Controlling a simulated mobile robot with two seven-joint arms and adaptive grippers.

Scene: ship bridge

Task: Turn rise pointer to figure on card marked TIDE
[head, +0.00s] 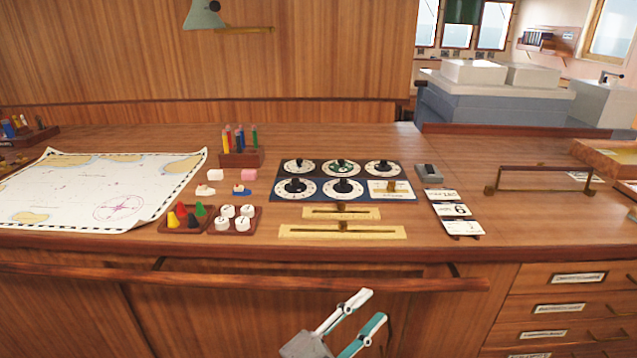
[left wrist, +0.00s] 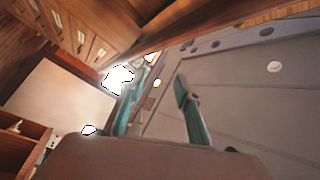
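A dial panel (head: 345,202) lies on the chart desk, with several round white dials that carry black knobs and pointers. I cannot read which dial is the rise one. Three white cards stand right of the panel: a top card (head: 443,195), a middle card (head: 454,210) with what looks like a 6, and a bottom card (head: 462,227). Their words are too small to read. My left gripper (head: 367,312) is open and empty, in front of the desk below its front edge, apart from the dials. It also shows open in the left wrist view (left wrist: 160,100). My right gripper is out of view.
Two brass slider bars (head: 342,231) lie in front of the panel. A chart (head: 100,188), trays of pegs and white discs (head: 233,218), and a pencil block (head: 240,158) are to the left. A rail (head: 250,279) runs along the desk front. A brass handle (head: 540,170) stands at right.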

